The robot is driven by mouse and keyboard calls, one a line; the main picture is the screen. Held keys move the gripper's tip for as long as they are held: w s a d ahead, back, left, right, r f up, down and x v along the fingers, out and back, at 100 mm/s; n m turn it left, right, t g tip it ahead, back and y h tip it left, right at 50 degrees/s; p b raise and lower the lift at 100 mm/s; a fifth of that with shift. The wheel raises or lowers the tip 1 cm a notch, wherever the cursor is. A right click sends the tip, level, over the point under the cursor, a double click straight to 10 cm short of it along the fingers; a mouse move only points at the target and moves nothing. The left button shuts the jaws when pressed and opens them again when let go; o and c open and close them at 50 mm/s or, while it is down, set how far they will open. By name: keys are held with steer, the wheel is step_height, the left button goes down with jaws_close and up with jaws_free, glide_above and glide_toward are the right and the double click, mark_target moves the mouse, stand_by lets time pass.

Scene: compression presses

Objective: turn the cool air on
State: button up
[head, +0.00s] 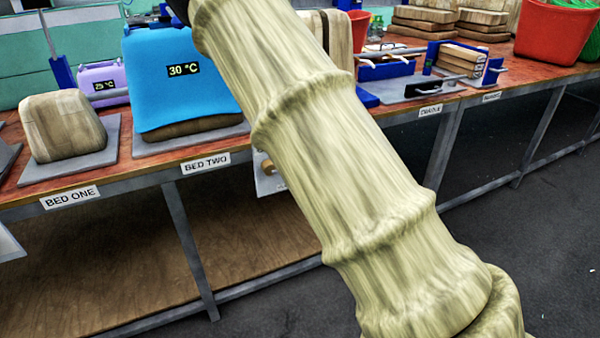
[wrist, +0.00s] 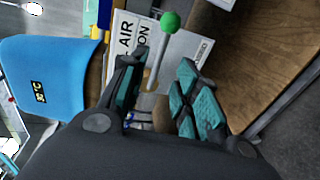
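In the wrist view, a white panel (wrist: 185,55) carries black lettering, of which "AIR" and "ON" can be read. A lever with a pale shaft (wrist: 155,66) and a green ball knob (wrist: 170,21) stands in front of it. My gripper (wrist: 162,58) is open, with its two dark, teal-padded fingers apart. The shaft shows in the gap between the fingers, and the knob shows beyond the fingertips. I cannot tell whether either finger touches the shaft. In the head view, part of a white panel (head: 270,184) hangs below the bench edge, partly hidden by my arm. My gripper is hidden there.
The bench (head: 90,192) bears the labels BED ONE and BED TWO. A blue cover (head: 185,85) reading 30 °C lies over BED TWO; it also shows in the wrist view (wrist: 45,72). A wooden block (head: 62,125) stands left. A red bin (head: 550,32) stands far right.

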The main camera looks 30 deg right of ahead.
steer(key=shift+v, duration=1.4)
steer(key=s+a+f+m+g, duration=0.2)
steer(key=s+f+m+g, duration=0.15)
steer(key=f, duration=0.55)
steer(key=s+a+f+m+g, duration=0.1)
steer(key=s+f+m+g, duration=0.15)
steer(key=s+f, duration=0.45)
steer(key=s+a+f+m+g, duration=0.2)
steer(key=f+m, duration=0.1)
steer(key=f, duration=0.7)
steer(key=s+a+f+m+g+y, duration=0.1)
steer(key=s+a+f+m+g, duration=0.35)
steer(key=s+f, duration=0.4)
steer(key=s+a+f+m+g+y, duration=0.1)
steer(key=s+a+f+m+g, duration=0.4)
steer(key=s, duration=0.7)
step_height(320, 180, up, 22)
steer(key=t+p, duration=0.1)
steer(key=p, duration=2.2)
steer(key=shift+a+n+t+h, duration=0.3)
steer(key=shift+n+t, duration=0.05)
